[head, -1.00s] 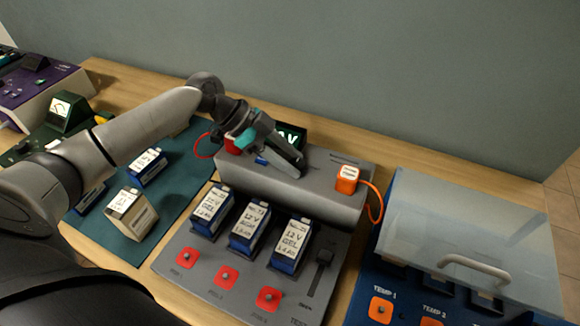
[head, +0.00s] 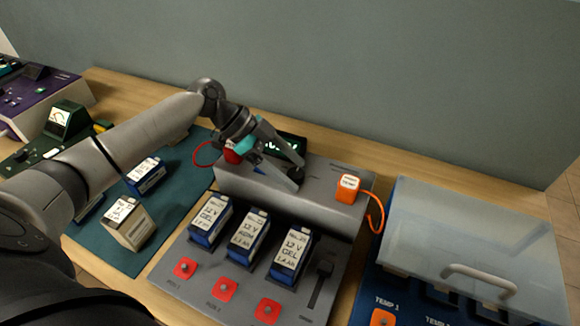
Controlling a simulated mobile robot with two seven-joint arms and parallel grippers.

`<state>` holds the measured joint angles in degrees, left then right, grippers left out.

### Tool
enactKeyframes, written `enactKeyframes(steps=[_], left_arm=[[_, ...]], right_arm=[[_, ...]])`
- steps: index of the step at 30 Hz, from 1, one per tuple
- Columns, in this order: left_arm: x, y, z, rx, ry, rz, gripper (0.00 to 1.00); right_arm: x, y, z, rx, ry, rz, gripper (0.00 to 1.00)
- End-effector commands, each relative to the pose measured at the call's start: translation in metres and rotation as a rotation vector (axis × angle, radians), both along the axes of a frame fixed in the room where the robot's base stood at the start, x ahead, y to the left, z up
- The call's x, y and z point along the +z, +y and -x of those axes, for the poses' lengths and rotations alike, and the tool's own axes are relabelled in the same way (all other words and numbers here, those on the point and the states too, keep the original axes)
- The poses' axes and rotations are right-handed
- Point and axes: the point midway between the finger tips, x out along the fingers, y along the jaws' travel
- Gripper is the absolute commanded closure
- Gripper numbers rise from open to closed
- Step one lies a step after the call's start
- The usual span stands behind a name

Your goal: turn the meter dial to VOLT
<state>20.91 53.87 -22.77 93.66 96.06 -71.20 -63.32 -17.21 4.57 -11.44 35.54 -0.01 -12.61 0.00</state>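The grey tester console (head: 325,205) stands in the middle of the table. Its dark display (head: 292,143) shows lit green characters, partly hidden behind my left gripper; I cannot read them. My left gripper (head: 298,175) comes in from the left over the console's top. Its two fingers are spread apart, with a dark round knob, apparently the meter dial (head: 295,174), between or just below the tips. The fingers hide most of the dial, so its setting and any contact cannot be told. My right gripper is not in view.
A red plug (head: 232,156) with a red lead is beside my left gripper. An orange block (head: 348,188) with an orange lead sits on the console's right. Several batteries (head: 249,236) stand in front. A clear-lidded blue box (head: 470,235) is at right.

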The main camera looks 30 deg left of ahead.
Motion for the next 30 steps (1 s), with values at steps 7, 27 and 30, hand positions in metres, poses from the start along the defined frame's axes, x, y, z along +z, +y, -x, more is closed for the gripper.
enactKeyframes(steps=[7, 27, 30], left_arm=[[0.001, 0.001, 0.0, 0.001, 0.0, -0.001, 0.24], [0.091, 0.088, 0.025, 0.001, -0.001, -0.002, 0.24], [0.1, 0.097, 0.027, 0.002, 0.0, -0.001, 0.24]], right_arm=[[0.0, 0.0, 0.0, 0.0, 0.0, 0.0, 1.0], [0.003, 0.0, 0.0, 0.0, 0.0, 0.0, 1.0], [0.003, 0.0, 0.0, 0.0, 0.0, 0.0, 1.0]])
